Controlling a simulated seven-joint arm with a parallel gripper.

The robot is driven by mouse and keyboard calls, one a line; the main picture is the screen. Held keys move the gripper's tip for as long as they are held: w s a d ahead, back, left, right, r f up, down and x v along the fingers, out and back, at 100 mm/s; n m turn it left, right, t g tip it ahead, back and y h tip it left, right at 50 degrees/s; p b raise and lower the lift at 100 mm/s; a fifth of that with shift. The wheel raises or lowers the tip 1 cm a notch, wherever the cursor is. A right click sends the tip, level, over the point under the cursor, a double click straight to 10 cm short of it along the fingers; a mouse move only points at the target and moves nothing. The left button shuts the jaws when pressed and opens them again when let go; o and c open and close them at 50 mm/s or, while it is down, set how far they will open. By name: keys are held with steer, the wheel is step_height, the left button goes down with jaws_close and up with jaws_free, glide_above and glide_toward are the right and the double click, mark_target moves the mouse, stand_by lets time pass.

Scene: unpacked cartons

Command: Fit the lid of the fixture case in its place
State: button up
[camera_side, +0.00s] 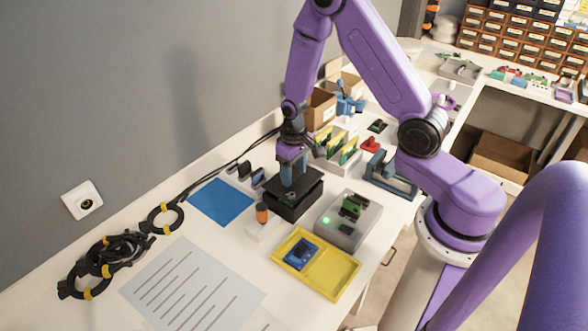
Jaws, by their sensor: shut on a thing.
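The black fixture case (291,211) stands on the white table near the middle of the view. My gripper (293,181) points down over it, its blue-grey fingers shut on the dark lid (311,184). The lid lies over the case, close to its top. A small greenish detail shows near the front of the case. The fingers hide the lid's middle, and both parts are dark, so I cannot tell whether the lid touches the rim or sits just above it.
A grey device with a green light (349,220) stands close on the right. A yellow tray (336,280) holds a blue part in front. An orange-capped bottle (262,213) and blue mat (221,201) are left. Green boards in a rack (339,149) stand behind. Cables (105,262) lie far left.

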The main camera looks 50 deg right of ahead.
steer(key=shift+f, duration=1.1)
steer(key=o, duration=1.2)
steer(key=shift+r, duration=0.1)
step_height(320, 180, up, 17)
steer(key=shift+r, duration=0.15)
steer(key=s+a+r+n, duration=0.3)
steer(key=s+a+n, duration=0.3)
steer(key=s+a, duration=0.4)
steer(key=s+n, duration=0.2)
steer(key=s, duration=0.3)
steer(key=s+r+n, duration=0.1)
steer(key=s+n, duration=0.1)
steer(key=s, duration=0.3)
steer(key=s+d+r+n, duration=0.1)
steer(key=s+n, duration=0.1)
steer(key=s, duration=0.3)
steer(key=shift+s+d+n, duration=0.1)
steer(key=shift+s+n, duration=0.2)
steer(key=shift+s, duration=0.05)
